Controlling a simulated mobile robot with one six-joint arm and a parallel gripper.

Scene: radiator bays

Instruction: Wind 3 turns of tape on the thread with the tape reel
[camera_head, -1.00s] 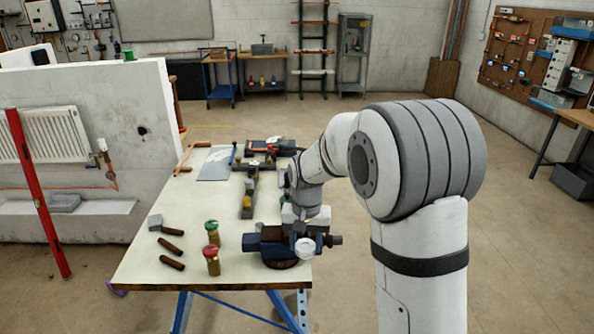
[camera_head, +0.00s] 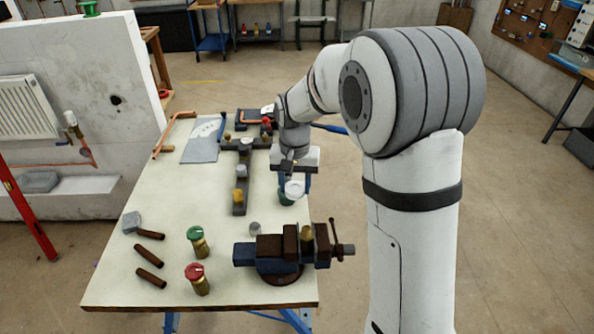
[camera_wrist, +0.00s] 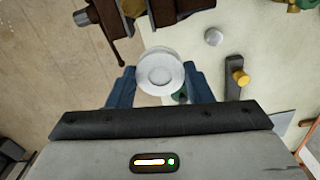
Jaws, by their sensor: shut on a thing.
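My gripper (camera_head: 294,182) is shut on the white tape reel (camera_wrist: 161,74), between its two blue fingers in the wrist view. The reel also shows in the head view (camera_head: 294,188), over the right side of the bench, behind and apart from the vise. The vise (camera_head: 280,250) stands at the bench's front right, with a brass fitting (camera_head: 307,238) upright in its jaws. The fitting's thread is too small to make out, and I cannot tell whether tape is on it. The vise also shows at the top of the wrist view (camera_wrist: 165,10).
A green round thing (camera_head: 286,199) is just below the reel. Red-topped (camera_head: 196,279) and green-topped (camera_head: 199,243) brass valves stand left of the vise, near brown pipe pieces (camera_head: 150,278). A grey rack (camera_head: 240,190) with fittings stands mid-bench. Bare bench lies left of the rack.

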